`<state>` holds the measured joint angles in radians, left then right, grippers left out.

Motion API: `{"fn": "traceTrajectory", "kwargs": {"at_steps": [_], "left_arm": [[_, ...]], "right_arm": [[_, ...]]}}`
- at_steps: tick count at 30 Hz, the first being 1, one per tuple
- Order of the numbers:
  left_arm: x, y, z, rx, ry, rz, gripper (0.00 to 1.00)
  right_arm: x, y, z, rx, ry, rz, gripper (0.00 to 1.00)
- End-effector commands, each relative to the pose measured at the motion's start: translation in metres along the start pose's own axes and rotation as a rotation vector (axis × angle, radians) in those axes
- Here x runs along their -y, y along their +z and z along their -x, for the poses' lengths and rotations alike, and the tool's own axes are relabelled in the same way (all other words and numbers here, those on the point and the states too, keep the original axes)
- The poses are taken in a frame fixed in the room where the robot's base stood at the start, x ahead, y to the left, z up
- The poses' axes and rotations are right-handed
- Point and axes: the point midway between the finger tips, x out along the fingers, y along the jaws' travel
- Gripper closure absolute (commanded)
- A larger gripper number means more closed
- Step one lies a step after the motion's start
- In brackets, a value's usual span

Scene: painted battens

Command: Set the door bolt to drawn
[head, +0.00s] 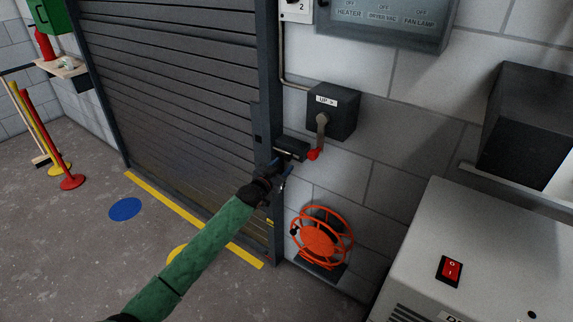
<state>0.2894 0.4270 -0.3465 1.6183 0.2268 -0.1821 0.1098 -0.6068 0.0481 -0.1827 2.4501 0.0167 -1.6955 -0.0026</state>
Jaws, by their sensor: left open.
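The door bolt (290,148) is a dark housing at the right edge of the grey roller door (170,90), below the crank box. My left gripper (282,172) is open, just below and in front of the bolt, and hides part of it. I cannot tell whether its fingers touch the bolt, nor clearly which way the bolt is set. My right gripper is not in view.
The crank box (341,106) is marked "UP >"; its crank (321,133) hangs down to a red knob (313,154) close by the bolt. An orange hose reel (322,238) is below. A grey cabinet (480,235) with a red switch (452,270) stands at right.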

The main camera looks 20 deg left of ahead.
Motion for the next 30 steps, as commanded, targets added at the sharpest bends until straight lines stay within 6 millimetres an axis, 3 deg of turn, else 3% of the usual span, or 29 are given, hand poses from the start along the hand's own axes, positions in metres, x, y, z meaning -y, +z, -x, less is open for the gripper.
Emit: {"fn": "traceTrajectory", "kwargs": {"at_steps": [7,22,26,30], "left_arm": [[0.000,0.000,0.020,0.000,0.001,-0.001,0.54],[0.000,0.000,0.022,0.001,0.000,-0.005,0.54],[0.001,0.013,0.022,0.070,-0.007,-0.016,0.54],[0.004,0.041,0.028,0.242,-0.026,-0.048,0.54]], "right_arm": [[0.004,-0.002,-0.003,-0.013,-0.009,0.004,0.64],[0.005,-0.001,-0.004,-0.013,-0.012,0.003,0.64],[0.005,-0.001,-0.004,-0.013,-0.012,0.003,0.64],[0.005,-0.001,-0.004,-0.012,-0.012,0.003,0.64]]}}
